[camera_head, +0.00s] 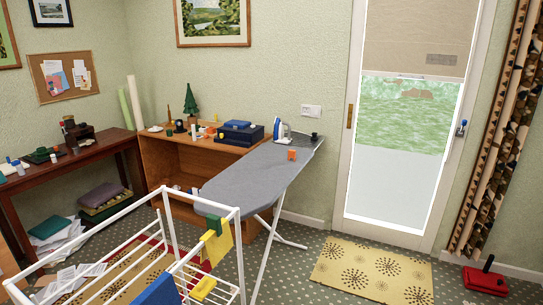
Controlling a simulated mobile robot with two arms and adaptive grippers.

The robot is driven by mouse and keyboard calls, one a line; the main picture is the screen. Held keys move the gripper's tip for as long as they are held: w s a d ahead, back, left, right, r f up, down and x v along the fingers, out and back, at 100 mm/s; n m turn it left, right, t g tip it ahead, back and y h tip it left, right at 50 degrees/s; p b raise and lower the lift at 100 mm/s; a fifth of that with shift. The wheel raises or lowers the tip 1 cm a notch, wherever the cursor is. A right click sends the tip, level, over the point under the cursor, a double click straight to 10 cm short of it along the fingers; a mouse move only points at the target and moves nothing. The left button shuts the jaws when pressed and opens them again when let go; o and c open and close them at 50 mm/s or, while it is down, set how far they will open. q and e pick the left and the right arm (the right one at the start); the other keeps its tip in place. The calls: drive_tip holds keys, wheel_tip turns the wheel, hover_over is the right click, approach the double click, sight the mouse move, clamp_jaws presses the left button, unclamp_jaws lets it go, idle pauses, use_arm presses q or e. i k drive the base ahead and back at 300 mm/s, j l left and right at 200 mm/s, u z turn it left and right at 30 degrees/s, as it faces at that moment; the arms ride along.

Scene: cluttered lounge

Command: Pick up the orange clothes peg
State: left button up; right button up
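No object is clear enough to identify as the orange clothes peg. A small orange item (291,155) sits on the grey ironing board (250,178), towards its far right end; it is too small to tell what it is. A small orange-yellow thing (211,131) is among the items on the wooden cabinet. A white drying rack (88,222) stands in the foreground, with yellow cloth (218,246), green cloth (213,224) and blue cloth (158,291) on it. Neither of my grippers is in view.
An iron (278,129) stands on the board's far end. The wooden cabinet (160,155) is behind the board; a dark desk (95,147) is at left. Papers (60,285) litter the floor. A yellow mat (372,270) lies before the glass door (395,150), with open floor around it.

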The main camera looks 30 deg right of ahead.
sight(292, 154)
drive_tip(key=i+l+z, duration=0.15)
drive_tip(key=i+l, duration=0.2)
drive_tip(key=l, duration=0.2)
drive_tip(key=i+l+z, duration=0.15)
drive_tip(key=i+l, duration=0.2)
drive_tip(key=l, duration=0.1)
